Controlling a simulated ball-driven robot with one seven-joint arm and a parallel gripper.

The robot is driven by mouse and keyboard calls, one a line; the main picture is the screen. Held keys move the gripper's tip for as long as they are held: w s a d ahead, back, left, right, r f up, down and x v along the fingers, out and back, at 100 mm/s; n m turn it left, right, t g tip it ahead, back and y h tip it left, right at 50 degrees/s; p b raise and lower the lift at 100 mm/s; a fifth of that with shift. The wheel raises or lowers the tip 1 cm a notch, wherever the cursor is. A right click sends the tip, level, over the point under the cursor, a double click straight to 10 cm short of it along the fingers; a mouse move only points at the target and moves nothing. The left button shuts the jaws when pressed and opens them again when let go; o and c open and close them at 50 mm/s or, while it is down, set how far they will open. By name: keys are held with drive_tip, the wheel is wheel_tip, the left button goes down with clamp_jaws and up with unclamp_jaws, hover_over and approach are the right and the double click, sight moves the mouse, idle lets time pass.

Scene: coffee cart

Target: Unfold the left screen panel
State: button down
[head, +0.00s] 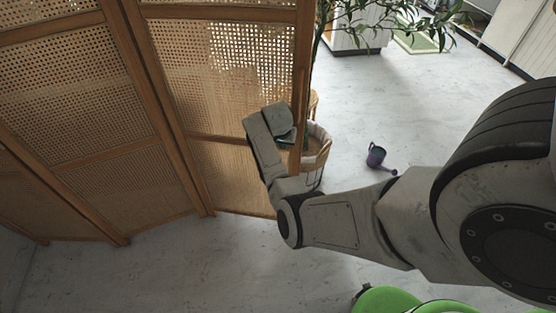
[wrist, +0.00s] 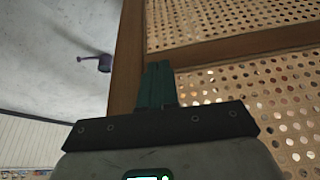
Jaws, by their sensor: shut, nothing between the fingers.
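A folding screen of woven cane in brown wooden frames stands across the left of the head view. Its right-hand panel (head: 222,55) meets the neighbouring panel (head: 75,95) at an angle. My gripper (head: 286,141) is low by the right-hand panel's outer upright, partly hidden by my wrist and the post. In the wrist view, its dark green fingers (wrist: 157,84) are together and empty, over the wooden upright (wrist: 128,62) where a crossbar joins it. The cane (wrist: 285,90) lies right of them. I cannot tell whether the fingertips touch the wood.
A plant in a basket (head: 318,150) stands just behind the panel's outer edge. A purple watering can (head: 376,155) sits on the pale floor right of it. Green rounded objects (head: 395,300) are at the bottom of the head view. Floor in front of the screen is clear.

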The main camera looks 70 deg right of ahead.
drive_tip(key=shift+w+d+b, duration=0.1)
drive_tip(key=shift+d+b, duration=0.2)
drive_tip(key=shift+d, duration=0.55)
drive_tip(key=shift+d+r, duration=0.1)
drive_tip(key=shift+r, duration=0.1)
